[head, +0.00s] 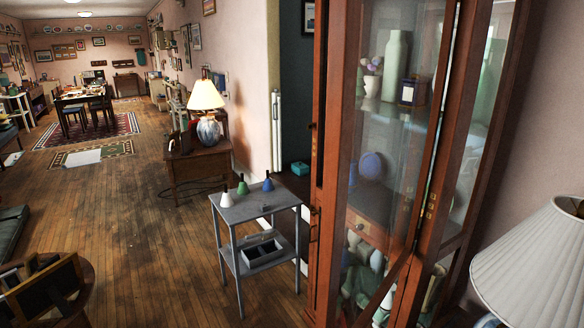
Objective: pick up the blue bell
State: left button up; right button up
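The blue bell (268,184) stands upright on the top of a small grey two-tier side table (240,213), near its back right corner. It has a dark handle. A green bell (242,187) and a white bell (226,199) stand to its left on the same top. A small dark item (265,207) lies in front of the blue bell. Neither of my grippers shows in the head view.
A wooden glass-fronted cabinet (319,190) stands close to the table's right. A grey divided tray (262,252) sits on the lower shelf. A lamp (206,105) stands on a wooden table behind. Wooden floor (150,235) is open to the left.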

aim_at(268, 187)
jog(key=i+j, duration=0.2)
jog(key=j, duration=0.15)
jog(key=i+j+z, duration=0.1)
jog(key=i+j, duration=0.15)
jog(key=i+j+z, duration=0.1)
jog(key=j, duration=0.3)
jog(key=i+j, duration=0.3)
jog(key=i+j+z, duration=0.1)
jog(key=j, duration=0.3)
jog(key=i+j, duration=0.25)
jog(key=j, duration=0.15)
jog(key=z, duration=0.05)
